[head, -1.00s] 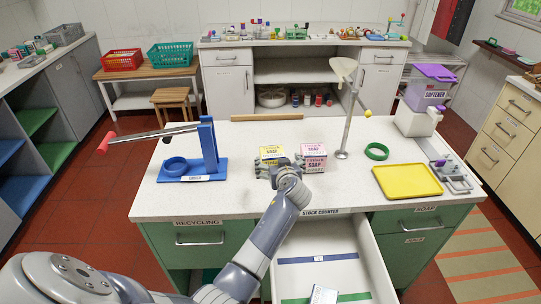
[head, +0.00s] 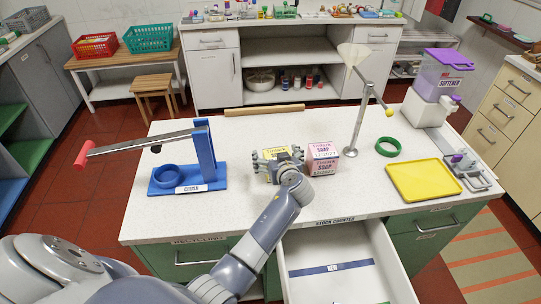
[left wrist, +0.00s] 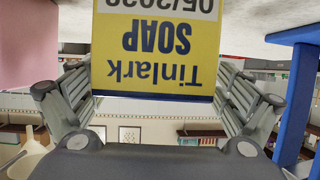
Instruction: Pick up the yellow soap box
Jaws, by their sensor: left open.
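The yellow soap box (head: 281,150) stands upright on the white stock counter (head: 245,208), partly hidden behind my left gripper (head: 279,158). The gripper is open, with one finger at each side of the box. In the left wrist view the yellow box (left wrist: 155,45) shows upside down, with "Tinlark SOAP" on its label, between the spread fingers of my left gripper (left wrist: 155,92). I cannot tell whether either finger touches it. My right gripper is not in view.
A pink soap box (head: 323,158) stands close to the right. A blue press (head: 208,155) with a long handle is at the left. A metal funnel stand (head: 364,120), green ring (head: 388,147) and yellow tray (head: 424,179) are further right. An open drawer (head: 340,270) juts out in front.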

